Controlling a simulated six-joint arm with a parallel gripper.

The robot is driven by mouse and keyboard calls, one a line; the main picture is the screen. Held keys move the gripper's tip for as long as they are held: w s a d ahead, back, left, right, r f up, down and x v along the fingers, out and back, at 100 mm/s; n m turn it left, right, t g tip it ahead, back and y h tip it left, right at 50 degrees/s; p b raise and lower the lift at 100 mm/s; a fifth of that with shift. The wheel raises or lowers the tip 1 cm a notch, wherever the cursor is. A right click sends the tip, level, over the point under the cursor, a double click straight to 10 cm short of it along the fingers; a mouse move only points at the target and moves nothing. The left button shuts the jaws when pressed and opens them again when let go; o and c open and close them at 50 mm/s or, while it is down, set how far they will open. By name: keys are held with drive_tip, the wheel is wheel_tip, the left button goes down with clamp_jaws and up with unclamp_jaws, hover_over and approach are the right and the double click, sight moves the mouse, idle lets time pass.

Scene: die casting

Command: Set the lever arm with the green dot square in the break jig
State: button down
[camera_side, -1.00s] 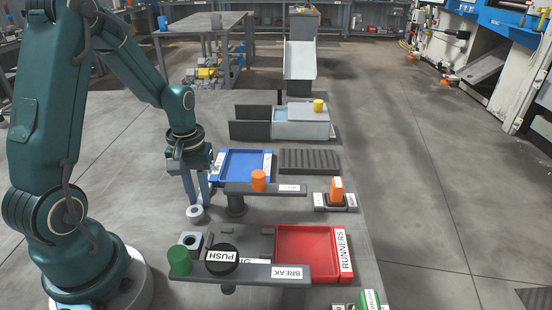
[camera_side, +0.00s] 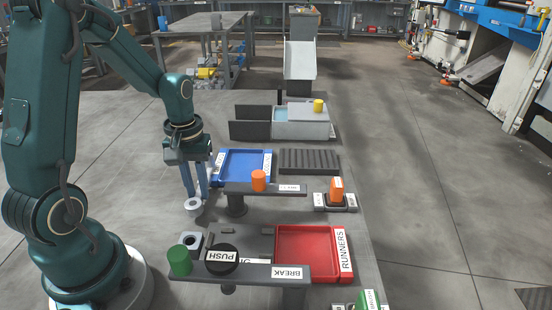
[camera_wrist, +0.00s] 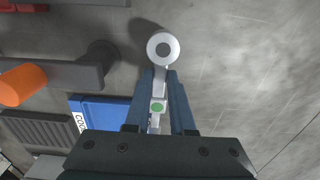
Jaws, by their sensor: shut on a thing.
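My gripper (camera_wrist: 160,78) is shut on the light grey lever arm (camera_wrist: 164,46). In the wrist view its round ring end with a dark hole sticks out past the fingertips, and the green dot (camera_wrist: 157,107) shows between the fingers. In the side view my gripper (camera_side: 194,193) hangs left of the blue tray, with the ring end (camera_side: 193,205) below its fingers. The break jig (camera_side: 262,240) is a dark plate in front, partly hidden by the bar labelled BREAK (camera_side: 240,270) and the black PUSH knob (camera_side: 222,256).
A green cylinder (camera_side: 180,261) stands at the bar's left end, by a small grey block with a hole (camera_side: 190,241). A red RUNNERS tray (camera_side: 310,232) lies right of the jig.

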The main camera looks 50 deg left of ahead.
drive_tip(key=r, duration=0.2)
drive_tip(key=shift+s+a+r, duration=0.25)
drive_tip(key=shift+a+r, duration=0.05)
drive_tip(key=s+a+r+m, duration=0.3)
drive_tip(key=s+a+r, duration=0.3)
drive_tip(key=s+r, duration=0.15)
drive_tip(key=m, duration=1.5)
hover_over(244, 244)
wheel_tip(244, 244, down, 5)
drive_tip(key=shift+r, duration=0.1)
drive_tip(key=shift+f, duration=2)
drive_tip(key=shift+f, duration=0.2)
